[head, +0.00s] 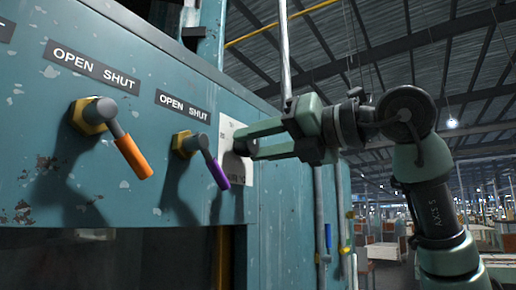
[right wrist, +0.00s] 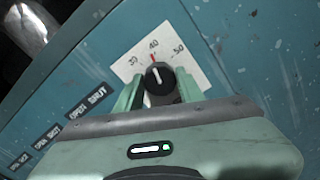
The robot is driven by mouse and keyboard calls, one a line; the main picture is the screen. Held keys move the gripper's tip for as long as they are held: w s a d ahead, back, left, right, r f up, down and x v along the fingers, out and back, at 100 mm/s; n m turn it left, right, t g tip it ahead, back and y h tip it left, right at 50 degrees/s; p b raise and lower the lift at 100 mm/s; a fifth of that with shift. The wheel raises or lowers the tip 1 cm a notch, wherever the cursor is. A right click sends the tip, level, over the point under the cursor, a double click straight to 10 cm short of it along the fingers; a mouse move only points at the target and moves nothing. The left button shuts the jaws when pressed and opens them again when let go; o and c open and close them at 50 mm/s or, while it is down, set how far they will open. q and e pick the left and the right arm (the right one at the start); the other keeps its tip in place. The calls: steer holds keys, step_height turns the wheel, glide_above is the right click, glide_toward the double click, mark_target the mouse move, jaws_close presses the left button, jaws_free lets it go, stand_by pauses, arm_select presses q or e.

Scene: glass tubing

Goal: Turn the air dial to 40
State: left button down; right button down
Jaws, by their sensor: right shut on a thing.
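The air dial is a dark round knob (right wrist: 158,74) on a white scale plate (right wrist: 192,62) marked 30, 40 and 50. In the right wrist view its pale pointer line points up toward the red mark at 40. In the head view the plate (head: 226,132) is on the teal panel, and the knob is mostly hidden by my fingers. My right gripper (head: 243,147) is shut on the dial, one finger on each side, as the right wrist view (right wrist: 157,92) also shows. My left gripper is not in view.
The teal panel (head: 60,190) carries an orange-handled valve (head: 132,157) and a purple-handled valve (head: 214,168), left of the dial. Each has an OPEN SHUT label above it. Vertical pipes (head: 319,215) stand right of the panel. Open factory space lies behind my right arm.

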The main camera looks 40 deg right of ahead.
steer(key=shift+r+m, duration=0.1)
steer(key=shift+m, duration=0.7)
steer(key=c, duration=1.1)
jaws_free()
steer(key=shift+o, duration=1)
steer(key=shift+w, duration=0.15)
